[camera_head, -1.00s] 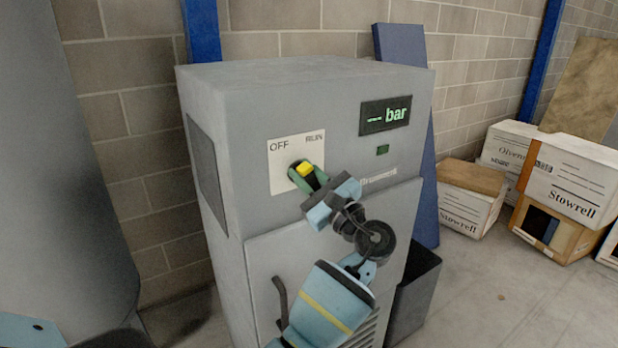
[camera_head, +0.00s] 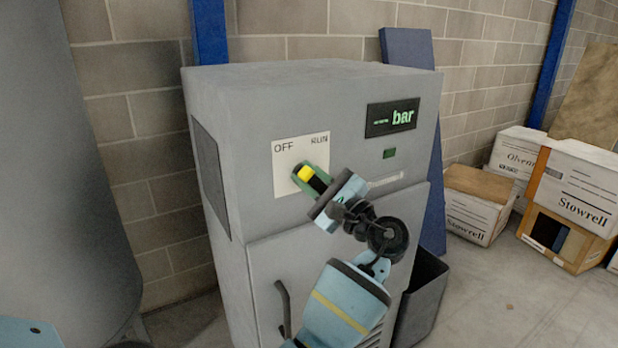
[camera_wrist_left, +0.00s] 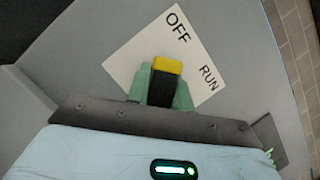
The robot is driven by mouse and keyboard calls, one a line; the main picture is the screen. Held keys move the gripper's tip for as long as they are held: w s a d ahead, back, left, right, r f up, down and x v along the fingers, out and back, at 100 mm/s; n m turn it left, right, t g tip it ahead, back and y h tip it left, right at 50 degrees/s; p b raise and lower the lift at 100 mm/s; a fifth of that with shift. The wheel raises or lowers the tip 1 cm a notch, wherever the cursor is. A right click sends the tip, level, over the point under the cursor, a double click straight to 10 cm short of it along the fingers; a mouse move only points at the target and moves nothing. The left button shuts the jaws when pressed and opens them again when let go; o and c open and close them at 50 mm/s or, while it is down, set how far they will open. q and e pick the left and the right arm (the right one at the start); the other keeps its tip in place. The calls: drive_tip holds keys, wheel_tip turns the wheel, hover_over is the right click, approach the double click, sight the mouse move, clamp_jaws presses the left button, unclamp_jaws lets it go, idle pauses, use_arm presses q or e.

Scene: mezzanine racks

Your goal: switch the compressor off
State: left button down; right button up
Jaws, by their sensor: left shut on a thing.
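The compressor (camera_head: 235,120) is a tall grey cabinet. Its pale switch plate (camera_head: 289,180) reads OFF at the left and RUN at the right. The switch knob (camera_head: 305,173) is black with a yellow end. My left gripper (camera_head: 312,180) is shut on it, with green fingers on both sides. In the left wrist view the knob (camera_wrist_left: 167,66) shows between the fingers (camera_wrist_left: 162,88), its yellow end nearer OFF than RUN in direction. The knob's base is hidden by the fingers. My right gripper is not in view.
A display (camera_head: 391,116) on the cabinet shows green "bar" lettering, with a small green indicator (camera_head: 389,153) below. A dark bin (camera_head: 422,300) stands beside the cabinet at right. Boxes (camera_head: 580,190) stand further right. A large grey cylinder (camera_head: 55,170) is at left.

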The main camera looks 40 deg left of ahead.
sight(319, 186)
use_arm(q)
drive_tip(key=c, duration=1.2)
unclamp_jaws()
drive_tip(key=shift+c, duration=0.2)
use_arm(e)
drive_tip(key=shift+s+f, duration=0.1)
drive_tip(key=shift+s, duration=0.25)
use_arm(q)
drive_tip(key=b+v, duration=0.1)
drive_tip(key=v, duration=0.5)
drive_tip(key=shift+d+f, duration=0.2)
drive_tip(key=shift+d, duration=0.1)
drive_tip(key=shift+s+d+f, duration=0.1)
drive_tip(key=shift+d, duration=0.5)
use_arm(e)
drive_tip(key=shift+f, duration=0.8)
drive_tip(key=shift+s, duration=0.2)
